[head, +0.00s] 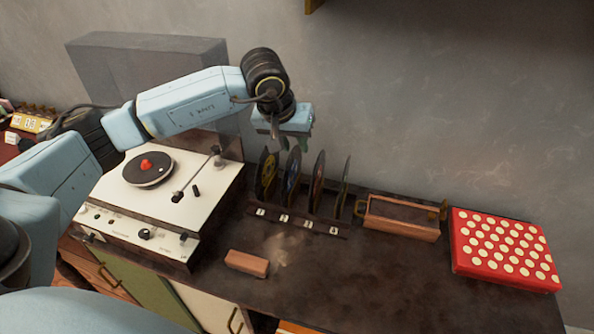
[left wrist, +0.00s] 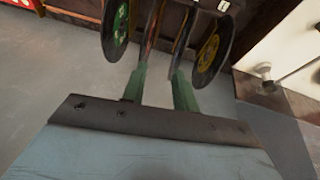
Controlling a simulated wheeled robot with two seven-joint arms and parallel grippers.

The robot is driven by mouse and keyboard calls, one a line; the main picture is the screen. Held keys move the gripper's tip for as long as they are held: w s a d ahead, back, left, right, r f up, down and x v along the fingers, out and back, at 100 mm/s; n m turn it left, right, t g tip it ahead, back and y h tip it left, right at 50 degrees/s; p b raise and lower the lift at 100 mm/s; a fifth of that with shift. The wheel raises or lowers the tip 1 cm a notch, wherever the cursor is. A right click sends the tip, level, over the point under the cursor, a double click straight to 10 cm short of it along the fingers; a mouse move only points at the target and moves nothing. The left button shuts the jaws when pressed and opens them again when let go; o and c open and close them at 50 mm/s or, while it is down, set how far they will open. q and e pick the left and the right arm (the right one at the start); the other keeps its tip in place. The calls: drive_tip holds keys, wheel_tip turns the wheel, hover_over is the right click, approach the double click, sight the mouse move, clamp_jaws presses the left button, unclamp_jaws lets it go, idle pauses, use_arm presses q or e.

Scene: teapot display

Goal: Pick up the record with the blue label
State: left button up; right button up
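The record with the blue label (head: 291,176) stands upright, second from the left in a rack (head: 300,222) on the dark cabinet top. My left gripper (head: 291,146) is open, pointing down at the top of this record. In the left wrist view its two green fingers (left wrist: 160,72) are apart. Two records show nearly edge-on there, near the fingertips, and the blue label is hard to make out. The edge of one record (left wrist: 183,35) comes close to the right-hand finger. I cannot tell whether they touch. My right gripper is not in view.
A yellow-label record (head: 265,176) stands left of the blue one, with two more records (head: 317,182) to its right. A turntable (head: 125,215) stands at left, a wooden box (head: 400,228) and a red dotted case (head: 505,250) at right. A small brown block (head: 246,263) lies in front.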

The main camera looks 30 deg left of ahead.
sight(292, 161)
use_arm(q)
drive_tip(key=shift+y, duration=0.7)
drive_tip(key=a+x, duration=0.1)
drive_tip(key=x, duration=0.3)
drive_tip(key=a+x, duration=0.1)
drive_tip(key=x, duration=0.3)
drive_tip(key=a+b+x, duration=0.1)
drive_tip(key=x, duration=0.3)
drive_tip(key=shift+w+f, duration=0.1)
drive_tip(key=shift+w, duration=0.4)
clamp_jaws()
